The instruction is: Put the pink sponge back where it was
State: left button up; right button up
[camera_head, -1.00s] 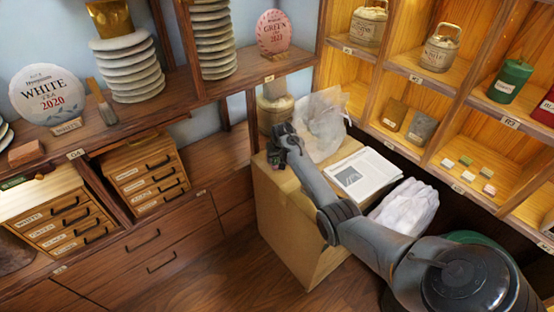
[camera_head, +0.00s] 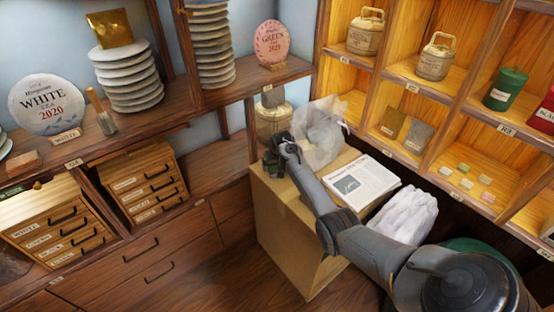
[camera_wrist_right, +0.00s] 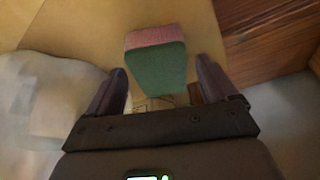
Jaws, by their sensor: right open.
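A block-shaped sponge (camera_wrist_right: 156,58), pink along one face and green on the other, shows in the right wrist view. It lies between the two spread fingers of my right gripper (camera_wrist_right: 163,72), with gaps on both sides. Tan cardboard shows behind it. In the head view my right gripper (camera_head: 273,158) is over the back left corner of the cardboard box (camera_head: 275,215). I cannot make out the sponge there; the gripper seems to hide it. My left gripper is out of view.
On the box lie a newspaper (camera_head: 361,182) and a crumpled clear bag (camera_head: 320,135), close beside the gripper. A white cloth bundle (camera_head: 404,212) is nearer my arm. Several small blocks (camera_head: 466,183) sit in the right shelf.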

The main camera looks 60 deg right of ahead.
jog(key=p+v, duration=0.4)
jog(key=v, duration=0.7)
jog(key=s+a+f+n, duration=0.2)
jog(key=s+a+f, duration=0.15)
jog(key=a, duration=0.45)
jog(key=s+a+f+n, duration=0.25)
jog(key=s+a, duration=0.25)
jog(key=a, duration=0.3)
jog(key=s+a+f+n, duration=0.2)
jog(key=s+a+n, duration=0.15)
jog(key=a, duration=0.45)
jog(key=s+a+r+n+y, duration=0.2)
jog(key=s+a+r+y, duration=0.1)
jog(key=s+a, duration=1.1)
jog(key=a, duration=0.4)
jog(key=shift+s+a+r+p, duration=0.2)
jog(key=shift+s+p, duration=0.05)
jog(key=shift+p, duration=0.05)
jog(key=shift+r, duration=0.1)
notch_tip(320, 180, up, 43)
jog(key=p, duration=4.3)
